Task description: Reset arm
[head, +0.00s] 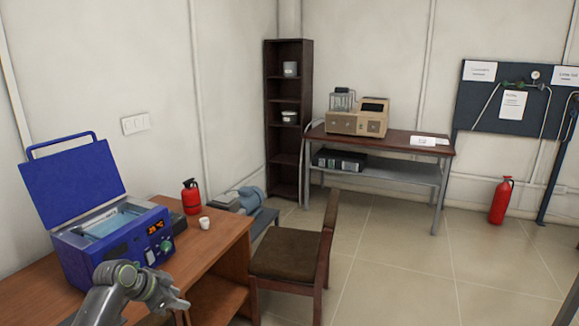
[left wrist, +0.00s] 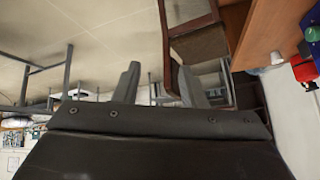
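My left arm comes in at the bottom left of the head view, in front of the desk and the blue furnace. Its gripper (head: 180,308) is low in that view, by the desk's front edge. In the left wrist view the two fingers of my left gripper (left wrist: 160,84) stand apart with nothing held between them. My right gripper is in neither view.
A blue furnace (head: 143,238) with its lid raised stands on the wooden desk (head: 218,240), with a small red extinguisher (head: 191,197) and white cup (head: 204,223). A chair (head: 290,254) stands beside the desk.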

